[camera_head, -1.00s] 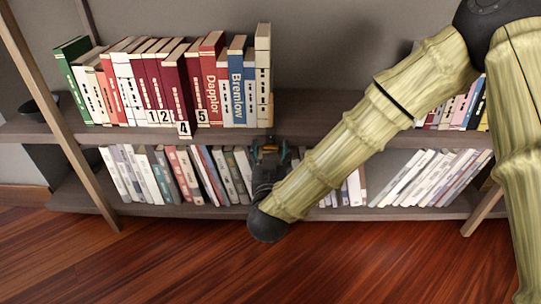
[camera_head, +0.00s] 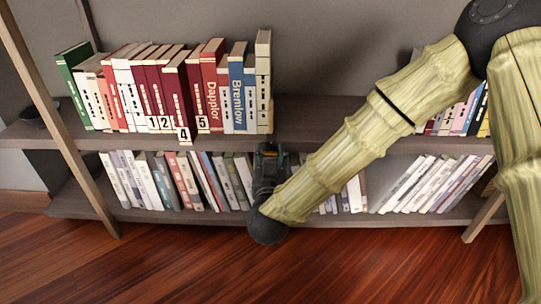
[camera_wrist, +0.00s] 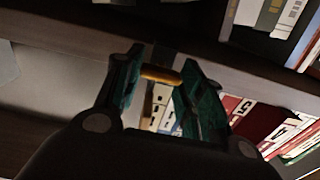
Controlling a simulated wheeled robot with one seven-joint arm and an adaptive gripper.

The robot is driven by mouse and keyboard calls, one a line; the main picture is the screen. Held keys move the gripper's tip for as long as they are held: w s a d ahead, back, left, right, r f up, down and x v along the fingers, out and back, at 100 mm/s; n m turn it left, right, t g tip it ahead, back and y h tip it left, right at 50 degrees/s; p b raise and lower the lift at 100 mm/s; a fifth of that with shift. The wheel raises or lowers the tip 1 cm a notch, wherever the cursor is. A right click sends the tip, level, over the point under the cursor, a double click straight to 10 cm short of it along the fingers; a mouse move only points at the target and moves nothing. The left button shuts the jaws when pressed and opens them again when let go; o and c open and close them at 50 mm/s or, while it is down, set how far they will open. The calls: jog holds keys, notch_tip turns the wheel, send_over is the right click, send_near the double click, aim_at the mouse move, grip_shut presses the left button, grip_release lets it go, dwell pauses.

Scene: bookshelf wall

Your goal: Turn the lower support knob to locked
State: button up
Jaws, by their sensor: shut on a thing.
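A small orange-yellow bar, which looks like the lower support knob (camera_wrist: 160,75), shows in the wrist view at the edge of a shelf board. My gripper (camera_wrist: 156,71) has its teal fingers on either side of the bar and is shut on it. In the head view my gripper (camera_head: 268,152) is at the front of the shelf, just right of the upper row of books. The knob is hidden there behind the gripper. I cannot read any lock marking.
Upper-shelf books (camera_head: 168,88) stand left of my gripper; one marked 4 (camera_head: 182,95) juts forward. Lower-shelf books (camera_head: 180,182) stand close to the gripper on the left, and more books (camera_head: 425,182) lean on the right.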

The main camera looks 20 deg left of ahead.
jog(key=shift+r, duration=0.1)
jog(key=m+p, duration=0.3)
jog(key=p, duration=0.1)
jog(key=shift+r, duration=0.15)
jog(key=m+p, duration=0.5)
jog(key=p, duration=0.1)
jog(key=shift+d, duration=0.15)
jog(key=m+p, duration=0.2)
jog(key=m, duration=0.1)
jog(key=m+p, duration=0.2)
jog(key=shift+f, duration=0.25)
jog(key=m+p, duration=0.1)
jog(key=m, duration=0.1)
jog(key=m+p, duration=0.2)
jog(key=shift+f+m, duration=0.2)
jog(key=shift+m, duration=0.1)
jog(key=o, duration=1)
